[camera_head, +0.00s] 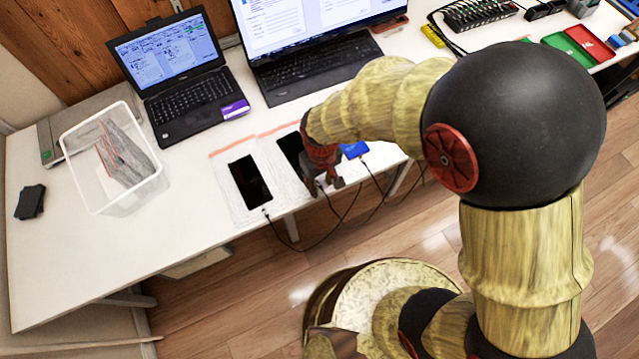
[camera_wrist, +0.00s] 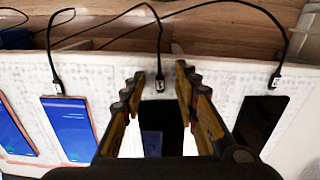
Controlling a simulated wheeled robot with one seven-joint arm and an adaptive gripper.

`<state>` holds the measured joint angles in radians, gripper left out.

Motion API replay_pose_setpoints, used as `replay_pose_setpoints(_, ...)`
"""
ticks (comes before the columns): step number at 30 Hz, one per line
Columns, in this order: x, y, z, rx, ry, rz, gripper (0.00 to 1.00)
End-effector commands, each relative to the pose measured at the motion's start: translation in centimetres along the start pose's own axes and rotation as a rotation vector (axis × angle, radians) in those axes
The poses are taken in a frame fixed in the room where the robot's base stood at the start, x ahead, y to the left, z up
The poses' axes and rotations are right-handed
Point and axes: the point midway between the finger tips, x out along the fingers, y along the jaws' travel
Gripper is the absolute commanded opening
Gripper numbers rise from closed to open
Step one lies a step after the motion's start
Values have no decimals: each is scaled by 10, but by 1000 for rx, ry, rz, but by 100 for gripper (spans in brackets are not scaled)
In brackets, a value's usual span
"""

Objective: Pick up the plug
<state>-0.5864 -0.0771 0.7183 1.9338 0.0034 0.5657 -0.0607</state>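My gripper (camera_wrist: 158,75) is open, its two fingers spread on either side of a plug (camera_wrist: 159,82) at the end of a black cable. The plug lies at the edge end of the middle dark phone (camera_wrist: 152,118), which is partly hidden by the fingers. I see no clear contact between the fingers and the plug. Two more plugs lie at phone ends, one to the left (camera_wrist: 57,86) and one to the right (camera_wrist: 274,82). In the head view my gripper (camera_head: 326,186) is low at the table's front edge and hides the middle plug.
A black phone (camera_head: 250,182) lies left of my gripper and a blue-screened phone (camera_head: 354,149) right of it. Black cables (camera_head: 345,212) hang off the front edge. A clear bin (camera_head: 80,150), a laptop (camera_head: 187,93) and a larger laptop (camera_head: 318,70) stand behind. The table's left front (camera_head: 120,240) is clear.

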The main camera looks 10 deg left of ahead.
Motion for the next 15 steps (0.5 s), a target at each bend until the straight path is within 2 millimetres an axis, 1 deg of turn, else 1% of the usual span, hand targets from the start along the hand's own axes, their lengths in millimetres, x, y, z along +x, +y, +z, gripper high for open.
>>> replay_pose_setpoints(9,4,0,0,0,0,0,30)
replay_pose_setpoints(15,4,0,0,0,-1,0,19)
